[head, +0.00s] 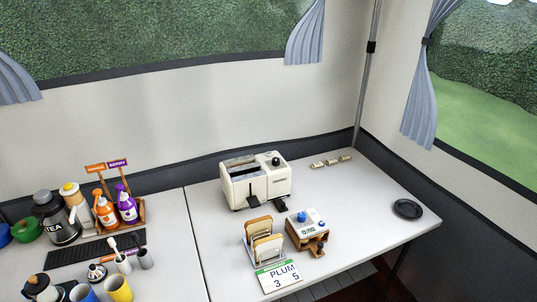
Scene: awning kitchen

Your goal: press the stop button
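A cream toaster (243,187) with two top slots, a black knob (276,161) and two dark levers stands on the white table (370,190). A small white timer-like unit (296,224) on a brown wooden box (308,243) stands in front of it at the right. It has a display reading about 0:00 and blue round parts (301,216) on top. I cannot read any button label, so which one is the stop button is unclear. My gripper is not in view.
A rack (250,252) with bread slices and a "PLUM 3 5" card (278,277) stand left of the unit. A black plate (407,208) lies right. Bottles, a TEA pot (60,228) and cups (118,289) crowd the left. The table between unit and plate is clear.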

